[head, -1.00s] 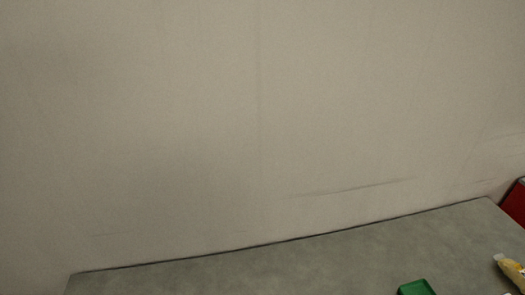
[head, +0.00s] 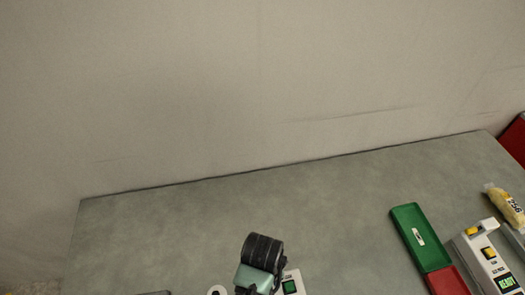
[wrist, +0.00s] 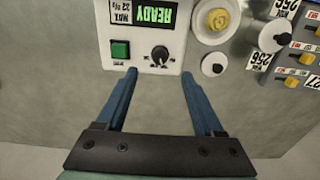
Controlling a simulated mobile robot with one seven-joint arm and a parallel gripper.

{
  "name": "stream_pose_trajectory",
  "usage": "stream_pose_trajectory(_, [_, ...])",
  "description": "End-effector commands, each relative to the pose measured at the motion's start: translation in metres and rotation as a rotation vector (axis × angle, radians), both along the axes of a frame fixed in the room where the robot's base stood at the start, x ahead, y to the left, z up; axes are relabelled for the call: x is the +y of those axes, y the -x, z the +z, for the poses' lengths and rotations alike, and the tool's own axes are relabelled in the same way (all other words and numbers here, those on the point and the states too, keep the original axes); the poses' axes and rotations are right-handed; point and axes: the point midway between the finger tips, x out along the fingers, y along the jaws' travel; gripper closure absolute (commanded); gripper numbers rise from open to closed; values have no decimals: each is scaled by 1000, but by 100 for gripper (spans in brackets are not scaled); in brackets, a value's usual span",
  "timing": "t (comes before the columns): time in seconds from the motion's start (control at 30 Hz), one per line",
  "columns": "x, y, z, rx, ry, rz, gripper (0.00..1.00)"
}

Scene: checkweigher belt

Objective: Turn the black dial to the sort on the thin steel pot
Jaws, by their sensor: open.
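The black dial (wrist: 160,54) sits on a white control panel (wrist: 178,42) at the top of the wrist view, with a pale pointer mark and small lettering around it too small to read. My gripper (wrist: 159,73) is open, its two blue fingers spread either side just below the dial, with nothing between them. I cannot tell whether the fingertips touch the panel. A lit green READY display (wrist: 143,14) and a green button (wrist: 119,50) are on the same panel. In the head view the dial is hidden behind my arm. I cannot identify a thin steel pot.
Several round pieces stand right of the panel, including a yellow-topped one (wrist: 217,19) and a white one (wrist: 214,64). In the head view, a green tray (head: 408,222), a red tray (head: 446,281), a white device (head: 484,258) and a yellow bag (head: 505,207) lie right. The bench's back is clear.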

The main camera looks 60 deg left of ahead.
Motion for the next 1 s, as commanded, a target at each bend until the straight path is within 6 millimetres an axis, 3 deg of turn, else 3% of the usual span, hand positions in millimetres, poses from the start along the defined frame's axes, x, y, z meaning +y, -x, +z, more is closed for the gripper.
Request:
stream_pose_trajectory(0.2, [0, -1, 36, -3, -1, -1, 31])
stream_pose_trajectory(0.33, [0, 0, 47, 0, 0, -1, 31])
stream_pose_trajectory(1.0, [0, 0, 51, 0, 1, 0, 31])
